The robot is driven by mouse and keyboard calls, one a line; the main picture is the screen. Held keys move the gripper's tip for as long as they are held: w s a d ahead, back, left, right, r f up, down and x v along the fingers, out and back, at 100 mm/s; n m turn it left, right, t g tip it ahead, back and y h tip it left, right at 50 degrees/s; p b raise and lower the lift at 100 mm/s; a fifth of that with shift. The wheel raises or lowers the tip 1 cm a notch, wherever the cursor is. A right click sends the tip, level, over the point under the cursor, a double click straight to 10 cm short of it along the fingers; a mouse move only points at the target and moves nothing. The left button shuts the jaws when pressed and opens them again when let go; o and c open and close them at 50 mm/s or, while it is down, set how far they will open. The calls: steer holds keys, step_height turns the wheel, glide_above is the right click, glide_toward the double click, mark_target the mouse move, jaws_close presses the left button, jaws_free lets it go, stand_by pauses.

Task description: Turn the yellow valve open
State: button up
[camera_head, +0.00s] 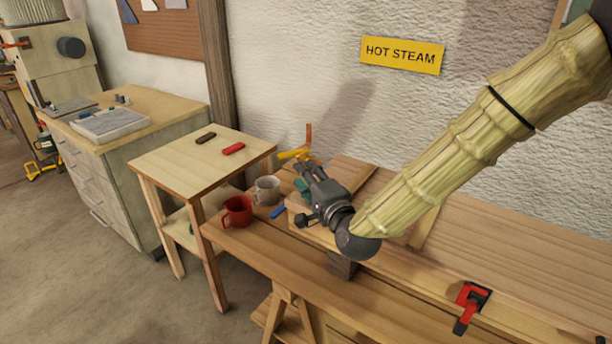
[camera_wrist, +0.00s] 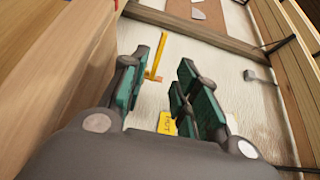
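The yellow valve (camera_head: 291,154) shows in the head view as a short yellow handle by an upright copper-coloured pipe (camera_head: 308,134), just past my fingertips. In the wrist view the yellow handle (camera_wrist: 158,53) is a thin bar between the tips of my two dark green finger pads, nearer the left one. My gripper (camera_head: 305,165) is open, with a clear gap between its fingers in the wrist view (camera_wrist: 164,64). No contact with the handle shows. How far the handle lies beyond the tips is hard to tell. My gripper partly hides the area around the valve in the head view.
A red mug (camera_head: 237,211) and a grey mug (camera_head: 267,189) stand on the bench left of my gripper. A blue item (camera_head: 278,211) lies close by. A small table (camera_head: 190,163) stands further left. A red clamp (camera_head: 471,297) grips the bench at right. A "HOT STEAM" sign (camera_head: 402,54) hangs behind.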

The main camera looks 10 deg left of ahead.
mark_target(294, 153)
steer(key=shift+r, duration=0.15)
steer(key=c, duration=0.3)
steer(key=s+d+r+g+p, duration=0.1)
steer(key=s+d+r+h+p, duration=0.1)
steer(key=d+p, duration=0.1)
steer(key=s+d+r+g+p, duration=0.1)
steer(key=p, duration=0.1)
steer(key=shift+d+r+g+h, duration=0.3)
steer(key=shift+r, duration=0.1)
jaws_close()
steer(key=shift+s+d+p, duration=0.15)
steer(key=shift+p, duration=0.15)
steer(key=shift+w+a+f+g, duration=0.2)
steer(key=shift+w+f+g, duration=0.05)
steer(key=shift+f+g, duration=0.05)
steer(key=r+p+x, duration=0.1)
steer(key=p+x, duration=0.4)
steer(key=x, duration=0.8)
steer(key=shift+w, duration=0.2)
